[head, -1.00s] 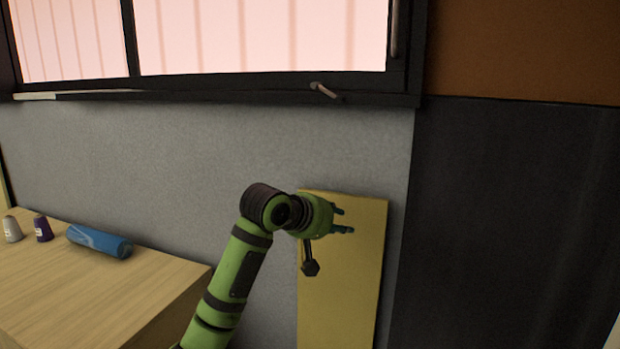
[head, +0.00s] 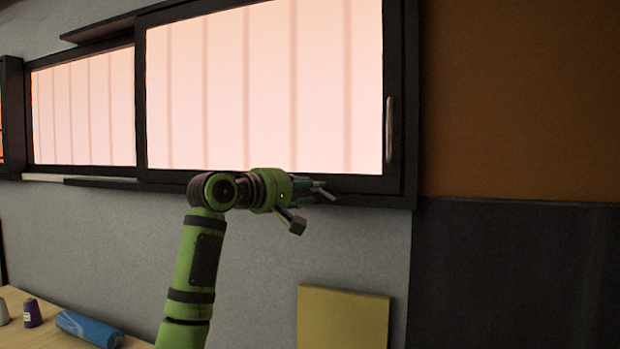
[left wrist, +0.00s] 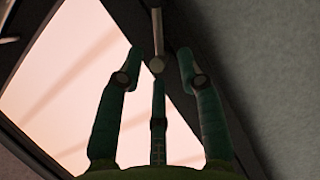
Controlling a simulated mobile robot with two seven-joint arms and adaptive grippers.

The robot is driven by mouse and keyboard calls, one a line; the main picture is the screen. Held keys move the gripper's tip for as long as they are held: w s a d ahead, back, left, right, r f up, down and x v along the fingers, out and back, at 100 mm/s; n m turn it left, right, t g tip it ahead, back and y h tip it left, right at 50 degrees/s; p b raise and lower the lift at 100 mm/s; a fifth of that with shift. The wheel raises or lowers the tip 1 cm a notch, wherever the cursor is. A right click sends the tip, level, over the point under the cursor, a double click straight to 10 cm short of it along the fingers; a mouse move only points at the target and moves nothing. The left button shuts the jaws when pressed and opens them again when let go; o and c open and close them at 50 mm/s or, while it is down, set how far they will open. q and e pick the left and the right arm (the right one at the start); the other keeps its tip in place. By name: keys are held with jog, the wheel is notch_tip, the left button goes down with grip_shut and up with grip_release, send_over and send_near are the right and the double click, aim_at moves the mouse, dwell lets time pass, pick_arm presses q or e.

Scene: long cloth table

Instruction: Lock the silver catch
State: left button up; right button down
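The silver catch (head: 325,192) is a small lever on the lower sill of the dark window frame (head: 395,184), towards its right end. In the left wrist view the catch (left wrist: 157,40) is a pale rod with a round end. My left gripper (head: 310,188) is right at the catch in the head view, its fingers partly covering it. In the left wrist view its green fingers (left wrist: 159,72) are spread, with the rod's end between the two outer ones and by the tip of the middle one. I cannot tell whether they touch. My right gripper is not in view.
A vertical handle (head: 389,130) stands on the window's right side. A yellow board (head: 342,318) leans on the grey wall below. A table (head: 15,303) at lower left holds a blue roll (head: 88,328) and a purple spool (head: 32,313).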

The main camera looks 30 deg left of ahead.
pick_arm(q)
jog(key=shift+w, duration=0.5)
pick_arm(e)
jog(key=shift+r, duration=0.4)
pick_arm(q)
jog(key=shift+c, duration=0.4)
jog(key=shift+d, duration=0.15)
grip_shut()
jog(key=shift+f, duration=0.1)
